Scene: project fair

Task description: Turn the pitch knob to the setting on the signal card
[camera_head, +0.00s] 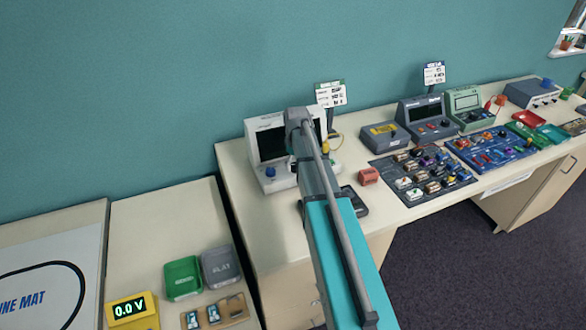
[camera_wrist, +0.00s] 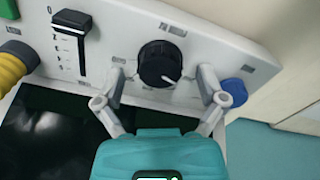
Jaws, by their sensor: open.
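The black round knob (camera_wrist: 158,62) sits on the white panel of an instrument in the wrist view. Its white pointer line points to the lower right of the picture. My gripper (camera_wrist: 163,72) is open, with one finger on each side of the knob; I cannot tell whether either finger touches it. The white instrument (camera_head: 252,136) stands on the table in the head view, and my arm hides its middle and the black knob. A card (camera_head: 330,95) stands behind it; its print is too small to read, and I cannot tell whether it is the signal card.
Beside the knob are a black slider (camera_wrist: 70,20), a blue knob (camera_wrist: 236,91) and a yellow part (camera_wrist: 14,66). Another card (camera_head: 434,73) stands further right.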

